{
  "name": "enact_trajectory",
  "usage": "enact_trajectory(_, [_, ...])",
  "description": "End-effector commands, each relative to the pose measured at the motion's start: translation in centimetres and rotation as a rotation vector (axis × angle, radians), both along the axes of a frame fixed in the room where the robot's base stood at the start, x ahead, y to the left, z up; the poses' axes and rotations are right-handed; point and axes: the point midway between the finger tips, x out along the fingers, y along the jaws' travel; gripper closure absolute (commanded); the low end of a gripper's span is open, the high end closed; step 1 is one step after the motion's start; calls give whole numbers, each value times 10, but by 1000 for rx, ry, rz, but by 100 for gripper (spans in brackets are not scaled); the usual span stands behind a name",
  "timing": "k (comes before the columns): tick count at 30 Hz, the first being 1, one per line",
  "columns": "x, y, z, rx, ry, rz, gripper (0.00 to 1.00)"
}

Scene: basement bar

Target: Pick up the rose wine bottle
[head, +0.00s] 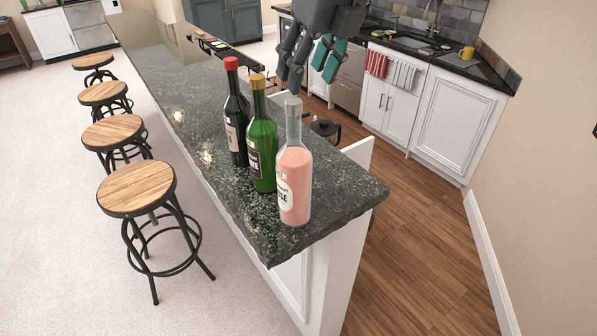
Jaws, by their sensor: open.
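The rose wine bottle (295,176) is clear glass with pink contents, a white label and a grey-white cap. It stands upright at the near end of the dark green stone counter (235,205). A green wine bottle (262,150) with a yellow cap stands just left of and behind it. A dark bottle (236,125) with a red cap stands further left and back. My gripper (307,72) hangs from the top of the picture, above and behind the rose bottle's cap. It is open and empty, with dark grey fingers and teal parts.
Several wooden-topped stools (137,189) line the counter's left side. A glass coffee pot (325,130) shows behind the bottles. White cabinets with a sink stand at the right back. The wooden floor (420,260) on the right is clear.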

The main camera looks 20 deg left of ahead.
Motion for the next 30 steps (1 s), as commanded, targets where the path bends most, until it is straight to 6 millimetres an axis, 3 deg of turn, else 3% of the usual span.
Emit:
enact_trajectory(7, [14, 7, -31, -3, 5, -5, 51])
enact_trajectory(16, [19, 16, -45, -3, 4, -1, 51])
enact_trajectory(30, [28, 32, -84, 0, 4, 0, 51])
